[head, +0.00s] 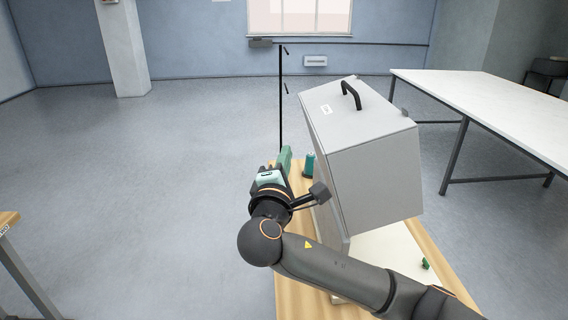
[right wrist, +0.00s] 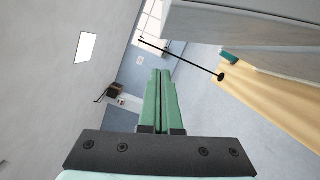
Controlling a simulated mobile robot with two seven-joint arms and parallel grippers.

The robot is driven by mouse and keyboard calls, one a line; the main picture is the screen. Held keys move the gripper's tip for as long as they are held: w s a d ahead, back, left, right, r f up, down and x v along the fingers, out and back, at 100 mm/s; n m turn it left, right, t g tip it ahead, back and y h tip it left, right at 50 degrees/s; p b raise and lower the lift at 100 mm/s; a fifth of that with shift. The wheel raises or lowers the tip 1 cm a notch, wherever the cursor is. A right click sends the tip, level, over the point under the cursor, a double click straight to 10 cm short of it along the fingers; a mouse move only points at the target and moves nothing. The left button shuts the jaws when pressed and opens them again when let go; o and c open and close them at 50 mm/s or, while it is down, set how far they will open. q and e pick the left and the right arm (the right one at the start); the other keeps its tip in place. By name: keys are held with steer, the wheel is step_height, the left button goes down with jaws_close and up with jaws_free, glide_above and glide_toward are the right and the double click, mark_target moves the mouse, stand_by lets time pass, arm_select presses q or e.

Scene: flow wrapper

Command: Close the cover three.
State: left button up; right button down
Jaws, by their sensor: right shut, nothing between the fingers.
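The cover (head: 376,170) is a large light-grey box-shaped hood with a black handle (head: 350,94) and a small white label on top. It stands tilted over the machine at the right of centre in the head view. I cannot read the label's number. My right gripper (head: 284,161) is just left of the cover's lower left side, with its green fingers shut together and empty. The shut fingers also show in the right wrist view (right wrist: 160,102), with a grey panel edge (right wrist: 250,28) at upper right. My left gripper is not in view.
A wooden worktop (head: 290,290) lies under the cover, with a pale plate (head: 392,248) and a small green knob (head: 425,264). A teal cylinder (head: 308,164) stands beside the cover. A white table (head: 490,100) is at right.

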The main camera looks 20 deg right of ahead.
steer(key=shift+w+d+r+p, duration=0.25)
steer(key=shift+w+d+p, duration=0.1)
steer(key=shift+d, duration=0.55)
steer(key=shift+w+d+r+p, duration=0.25)
steer(key=shift+w+d, duration=0.15)
steer(key=shift+d, duration=0.5)
steer(key=shift+w+d+r+p, duration=0.2)
steer(key=shift+w+d+p, duration=0.15)
steer(key=shift+d, duration=0.55)
